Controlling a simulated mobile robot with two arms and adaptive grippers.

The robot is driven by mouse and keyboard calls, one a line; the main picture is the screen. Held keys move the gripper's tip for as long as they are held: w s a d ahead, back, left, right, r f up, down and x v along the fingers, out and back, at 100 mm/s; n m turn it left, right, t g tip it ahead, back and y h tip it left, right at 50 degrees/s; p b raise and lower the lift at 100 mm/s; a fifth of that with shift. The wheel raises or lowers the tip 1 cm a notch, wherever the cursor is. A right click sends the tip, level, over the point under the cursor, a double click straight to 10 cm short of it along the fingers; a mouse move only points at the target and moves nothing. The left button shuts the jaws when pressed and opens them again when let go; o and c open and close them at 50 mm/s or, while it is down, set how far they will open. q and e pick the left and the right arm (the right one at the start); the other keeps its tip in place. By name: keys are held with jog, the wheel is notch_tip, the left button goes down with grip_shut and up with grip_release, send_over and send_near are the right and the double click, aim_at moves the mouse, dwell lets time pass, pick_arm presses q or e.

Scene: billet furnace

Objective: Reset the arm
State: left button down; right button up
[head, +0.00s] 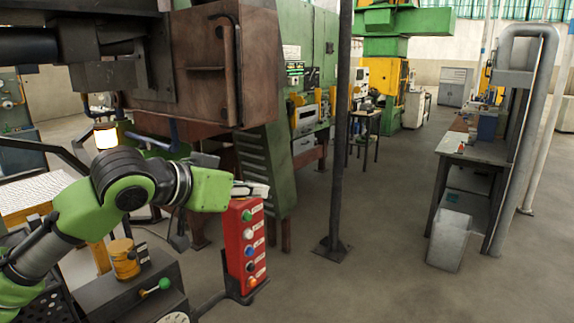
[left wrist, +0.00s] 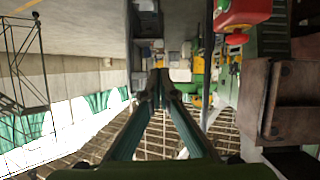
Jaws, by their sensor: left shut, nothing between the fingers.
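My left arm (head: 130,185), green and dark grey, comes in from the left in the head view. Its gripper (head: 262,190) is at the top of the red control box (head: 238,240), partly hidden behind the green wrist; I cannot tell whether it touches the box. In the left wrist view the fingers (left wrist: 159,78) run together at their tips, shut and empty. The red box shows there at the upper right (left wrist: 242,12), apart from the fingertips. It has a column of coloured buttons in the head view. My right gripper is not in view.
A large brown furnace body (head: 205,70) stands behind the arm. A dark post (head: 338,130) rises right of the box. A workbench (head: 475,150) stands at the right, with a grey bin (head: 449,240) beside it. The floor between post and bench is clear.

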pick_arm(q)
jog(key=s+f+g+y, duration=0.1)
jog(key=s+f, duration=0.3)
jog(key=f, duration=0.6)
jog(key=s+f+n+g+y, duration=0.1)
jog(key=s+f, duration=0.2)
jog(key=f, duration=0.7)
jog(key=s+f, duration=0.4)
jog(key=f, duration=0.6)
jog(key=s+a+f+n+g+y, duration=0.25)
jog(key=s+a+f, duration=0.55)
jog(key=s, duration=0.4)
jog(key=s+a+f+n+g+y, duration=0.2)
jog(key=s+a+f+g+y, duration=0.15)
jog(key=s+a+f, duration=0.7)
jog(key=s+d+f+b, duration=0.2)
jog(key=f, duration=1.2)
jog(key=s+d+f+b, duration=0.1)
jog(key=s+d+f, duration=0.1)
jog(key=f, duration=1.2)
jog(key=s+a+f+g+b, duration=0.1)
jog(key=s+a+f+b, duration=0.1)
jog(key=s+f, duration=1.4)
jog(key=shift+s+a+f+m, duration=0.25)
jog(key=shift+a+f+m, duration=0.2)
jog(key=shift+a+f, duration=0.35)
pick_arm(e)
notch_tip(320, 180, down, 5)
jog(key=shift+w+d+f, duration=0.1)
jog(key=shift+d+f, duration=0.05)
